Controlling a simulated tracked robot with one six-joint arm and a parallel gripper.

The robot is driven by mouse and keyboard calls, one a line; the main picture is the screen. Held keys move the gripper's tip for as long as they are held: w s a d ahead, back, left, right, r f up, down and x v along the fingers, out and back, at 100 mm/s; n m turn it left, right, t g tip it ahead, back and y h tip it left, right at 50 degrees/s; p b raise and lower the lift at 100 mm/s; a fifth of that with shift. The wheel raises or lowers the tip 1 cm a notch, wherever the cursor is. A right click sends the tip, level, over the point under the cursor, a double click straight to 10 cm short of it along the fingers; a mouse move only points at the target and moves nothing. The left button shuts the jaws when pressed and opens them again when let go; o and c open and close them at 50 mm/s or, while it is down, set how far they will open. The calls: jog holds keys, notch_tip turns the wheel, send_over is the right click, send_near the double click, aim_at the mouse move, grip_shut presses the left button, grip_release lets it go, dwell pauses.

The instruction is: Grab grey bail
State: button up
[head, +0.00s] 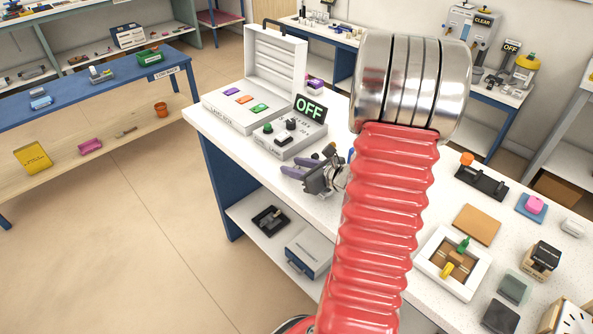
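My gripper (303,167) is low over the left part of the white worktop, in front of the control box with the OFF sign. Its two pale purple fingers point left and stand apart, with nothing seen between them. I cannot pick out a grey bail for certain. My red ribbed arm hides the middle of the worktop.
A control box (286,138) and an open white lamp box (232,112) with coloured pieces stand just behind my gripper. A white frame (425,263), a cork-coloured square (477,225) and a black holder (482,184) lie right of my arm. A blue bench (120,85) stands left across open floor.

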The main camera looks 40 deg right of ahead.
dwell(0.5)
grip_shut()
